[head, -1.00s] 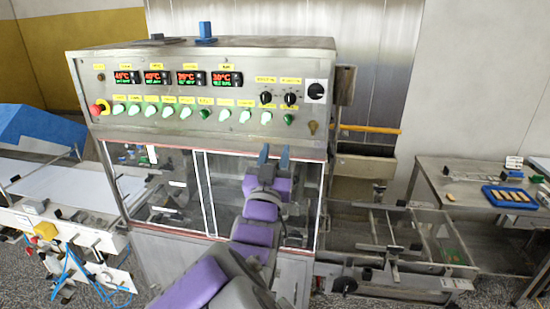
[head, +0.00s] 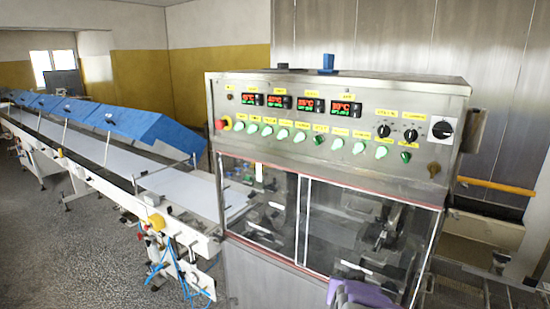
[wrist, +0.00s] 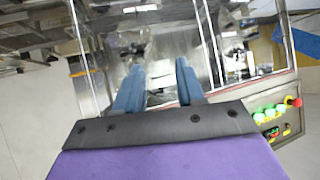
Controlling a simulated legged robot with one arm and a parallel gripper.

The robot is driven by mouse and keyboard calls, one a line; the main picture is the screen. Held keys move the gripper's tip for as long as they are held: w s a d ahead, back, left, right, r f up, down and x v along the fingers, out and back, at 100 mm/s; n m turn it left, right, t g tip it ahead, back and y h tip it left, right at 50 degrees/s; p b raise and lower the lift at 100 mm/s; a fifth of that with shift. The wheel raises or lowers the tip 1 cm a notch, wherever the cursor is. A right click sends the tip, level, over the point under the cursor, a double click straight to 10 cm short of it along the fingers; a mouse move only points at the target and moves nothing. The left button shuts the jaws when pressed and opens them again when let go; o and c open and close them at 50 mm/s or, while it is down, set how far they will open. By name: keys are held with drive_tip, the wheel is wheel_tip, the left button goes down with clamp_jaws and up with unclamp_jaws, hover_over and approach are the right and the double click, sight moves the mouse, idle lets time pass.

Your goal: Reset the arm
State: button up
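My gripper (wrist: 158,68) shows in the wrist view with two blue fingers standing apart and nothing between them. It points toward the glass front of the steel enrober machine (head: 330,180). In the head view only a purple and grey part of my arm shows at the bottom edge, in front of the machine's lower right; the fingers cannot be made out there.
The machine's control panel (head: 335,120) has red displays, green buttons and a red stop knob (head: 221,124). A long conveyor (head: 180,190) with blue covers (head: 150,135) runs off to the left. Grey floor (head: 60,240) is open at the lower left. A steel bin (head: 485,225) stands at the right.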

drive_tip(key=s+f+n+g+y+b, duration=0.1)
drive_tip(key=s+f+g, duration=0.2)
drive_tip(key=s, duration=0.7)
drive_tip(key=s+a+f+n+g+b, duration=0.1)
drive_tip(key=s+f+g, duration=0.3)
drive_tip(key=s, duration=0.7)
drive_tip(key=s+a+f+n+g+y+b, duration=0.1)
drive_tip(key=s+g, duration=0.4)
drive_tip(key=s, duration=0.6)
wheel_tip(320, 180, down, 2)
drive_tip(key=shift+a+f+n+g+y+b, duration=0.2)
drive_tip(key=shift+a+n+g+y+b, duration=0.1)
drive_tip(key=shift+g+b, duration=0.15)
drive_tip(key=shift+d, duration=0.1)
